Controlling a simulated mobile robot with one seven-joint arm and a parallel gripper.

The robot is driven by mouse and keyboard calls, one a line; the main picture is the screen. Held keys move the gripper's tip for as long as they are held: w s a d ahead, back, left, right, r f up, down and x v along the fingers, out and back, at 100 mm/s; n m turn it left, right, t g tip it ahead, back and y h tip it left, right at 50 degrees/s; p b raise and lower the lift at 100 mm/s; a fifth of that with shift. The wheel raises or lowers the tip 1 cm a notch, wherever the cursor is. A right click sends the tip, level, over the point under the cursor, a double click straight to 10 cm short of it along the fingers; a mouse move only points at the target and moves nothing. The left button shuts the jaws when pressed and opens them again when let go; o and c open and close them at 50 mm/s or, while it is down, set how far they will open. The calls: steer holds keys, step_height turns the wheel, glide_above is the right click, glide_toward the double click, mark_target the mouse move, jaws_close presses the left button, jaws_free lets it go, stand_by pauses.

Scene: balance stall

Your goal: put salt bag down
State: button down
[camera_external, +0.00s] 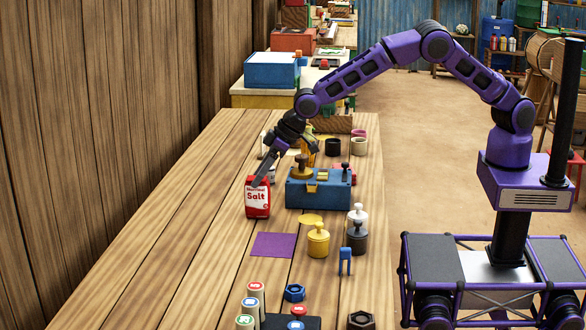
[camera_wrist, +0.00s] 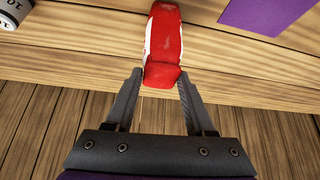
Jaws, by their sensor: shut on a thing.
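The salt bag (camera_external: 258,199) is red with a white label reading "Salt". It is upright in the external view, at the left-middle of the wooden table. My gripper (camera_external: 259,182) reaches down to its top from behind. In the wrist view, the bag (camera_wrist: 163,45) lies between the fingertips of my gripper (camera_wrist: 160,78), which are shut on its near end. I cannot tell whether its base touches the table. A flat purple square (camera_external: 272,245) lies on the table in front of the bag; it also shows in the wrist view (camera_wrist: 265,14).
A blue box-like balance (camera_external: 320,190) stands close to the right of the bag. A labelled can (camera_wrist: 14,12) shows in the wrist view. The table's left side is clear, by the plank wall.

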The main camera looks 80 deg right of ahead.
steer(key=shift+r, duration=0.15)
steer(key=shift+c, duration=1.2)
jaws_free()
steer(key=shift+f, duration=0.2)
steer(key=shift+s+r, duration=0.15)
steer(key=shift+r, duration=0.35)
steer(key=v, duration=1.1)
steer(key=shift+s+d+r, duration=0.1)
